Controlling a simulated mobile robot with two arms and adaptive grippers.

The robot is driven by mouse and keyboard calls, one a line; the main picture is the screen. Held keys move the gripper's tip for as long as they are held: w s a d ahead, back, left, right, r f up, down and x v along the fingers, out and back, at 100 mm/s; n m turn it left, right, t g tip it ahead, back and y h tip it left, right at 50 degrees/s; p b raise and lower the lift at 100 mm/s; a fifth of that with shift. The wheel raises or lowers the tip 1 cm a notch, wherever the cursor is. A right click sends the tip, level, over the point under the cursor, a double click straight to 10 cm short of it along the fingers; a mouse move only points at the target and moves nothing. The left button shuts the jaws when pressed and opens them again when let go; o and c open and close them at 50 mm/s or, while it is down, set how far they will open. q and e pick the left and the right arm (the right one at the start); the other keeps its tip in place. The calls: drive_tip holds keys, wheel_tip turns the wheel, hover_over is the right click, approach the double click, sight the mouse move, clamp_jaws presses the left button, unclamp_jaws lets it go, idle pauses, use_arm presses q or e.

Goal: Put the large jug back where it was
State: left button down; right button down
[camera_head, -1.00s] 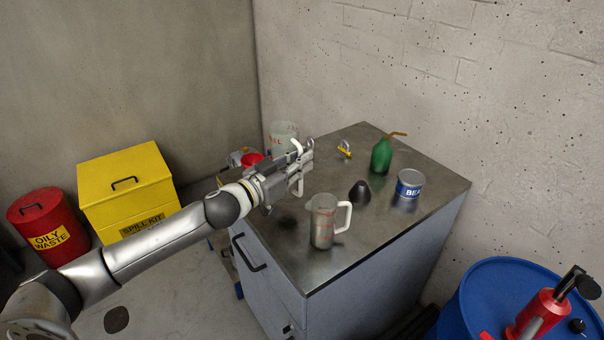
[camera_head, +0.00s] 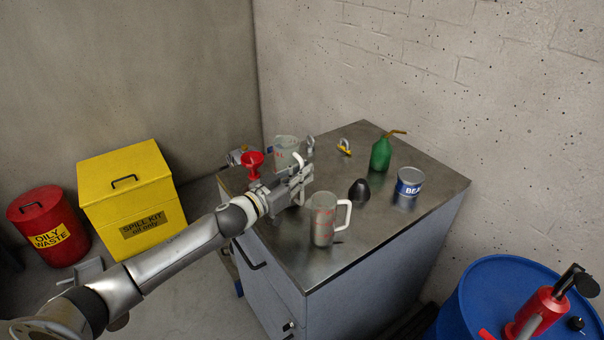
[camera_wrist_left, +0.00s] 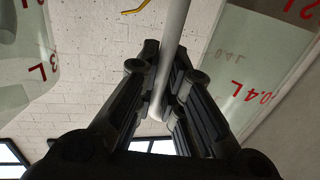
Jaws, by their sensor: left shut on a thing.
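The large jug (camera_head: 285,145), clear with red marks, stands upright at the far left of the metal bench top, partly hidden by my left gripper. My left gripper (camera_head: 299,182) is shut on its white handle, which runs between the fingers (camera_wrist_left: 160,95) in the left wrist view. I cannot tell whether its base touches the bench. The smaller jug (camera_head: 323,222) stands upright near the front edge, its white handle to the right. In the left wrist view, marked jug walls show on both sides. My right gripper is not in view.
A red funnel (camera_head: 253,163) is left of the large jug. A black cone (camera_head: 359,190), a labelled can (camera_head: 409,182), a green oil can (camera_head: 381,154) and a small yellow item (camera_head: 344,147) are on the bench top (camera_head: 405,232). A blue drum (camera_head: 485,290) stands at the lower right.

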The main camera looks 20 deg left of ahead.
use_arm(q)
drive_tip(key=c, duration=1.5)
unclamp_jaws()
drive_tip(key=shift+f, duration=0.1)
drive_tip(key=shift+c, duration=0.2)
drive_tip(key=b+v, duration=0.2)
drive_tip(key=v, duration=1)
